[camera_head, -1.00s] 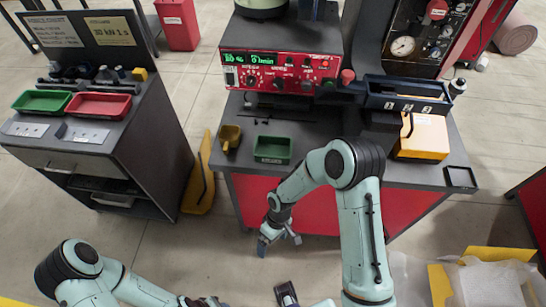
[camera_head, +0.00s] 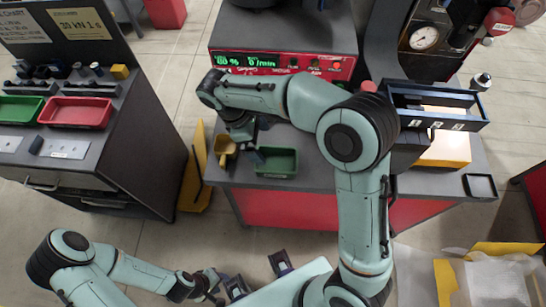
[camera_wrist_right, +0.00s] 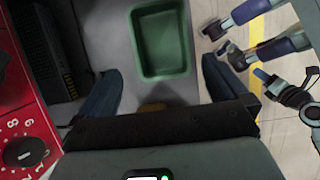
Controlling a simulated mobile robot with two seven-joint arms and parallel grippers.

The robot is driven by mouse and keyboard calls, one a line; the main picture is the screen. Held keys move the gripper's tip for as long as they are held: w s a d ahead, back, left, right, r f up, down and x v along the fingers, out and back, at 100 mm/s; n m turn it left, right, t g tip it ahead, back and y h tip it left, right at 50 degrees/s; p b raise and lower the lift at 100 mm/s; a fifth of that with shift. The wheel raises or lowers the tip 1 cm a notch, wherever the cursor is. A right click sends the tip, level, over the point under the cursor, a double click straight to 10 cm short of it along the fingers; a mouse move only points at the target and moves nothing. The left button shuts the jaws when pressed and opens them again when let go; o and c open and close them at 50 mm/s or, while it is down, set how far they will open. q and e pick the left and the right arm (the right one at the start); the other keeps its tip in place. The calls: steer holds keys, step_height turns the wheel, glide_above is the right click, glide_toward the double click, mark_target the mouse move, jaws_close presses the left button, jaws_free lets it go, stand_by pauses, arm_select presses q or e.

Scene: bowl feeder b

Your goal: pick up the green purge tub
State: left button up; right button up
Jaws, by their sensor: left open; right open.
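The green tub (camera_head: 280,170) stands upright on the grey bench top, near its front edge. It also shows in the right wrist view (camera_wrist_right: 163,42), empty, beyond the fingertips. My right gripper (camera_head: 251,148) is open and empty at the tub's left side in the head view, with the forearm above the bench. In the right wrist view its two dark blue fingers (camera_wrist_right: 160,88) are spread wide, and the tub lies ahead between their lines. I cannot tell whether a finger touches it. My left gripper (camera_head: 222,287) is open and empty, low in front of the bench.
A yellow scoop (camera_head: 225,150) lies just left of the right gripper. The red control panel (camera_head: 285,64) stands behind the forearm. A dark blue bin (camera_head: 435,103) is on the right. The left cart (camera_head: 110,150) holds another green tray (camera_head: 20,108) and a red tray (camera_head: 76,112).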

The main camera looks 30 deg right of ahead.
glide_toward(281, 166)
steer(key=b+x, duration=0.1)
steer(key=x, duration=0.4)
steer(key=shift+d+r, duration=0.1)
steer(key=shift+d+f, duration=0.1)
steer(key=shift+f, duration=0.1)
steer(key=shift+f, duration=0.25)
stand_by(0.3)
steer(key=c, duration=0.8)
